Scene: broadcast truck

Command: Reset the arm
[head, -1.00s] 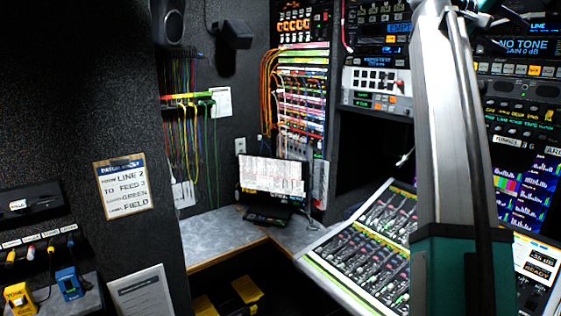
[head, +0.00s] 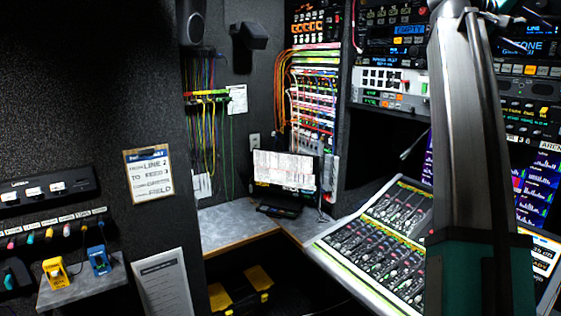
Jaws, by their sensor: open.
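My arm stands at the right of the head view, a long grey link rising from a teal joint at the bottom edge. Its upper end reaches the top edge, where a small part of a dark and silver joint shows. My gripper is not in view. The arm hides part of the mixing console (head: 375,245) and of the equipment racks behind it.
A clipboard (head: 149,175) hangs on the left wall. A yellow tester (head: 55,274) and a blue tester (head: 98,260) sit on a shelf. Patch cables (head: 283,90) hang from the rack.

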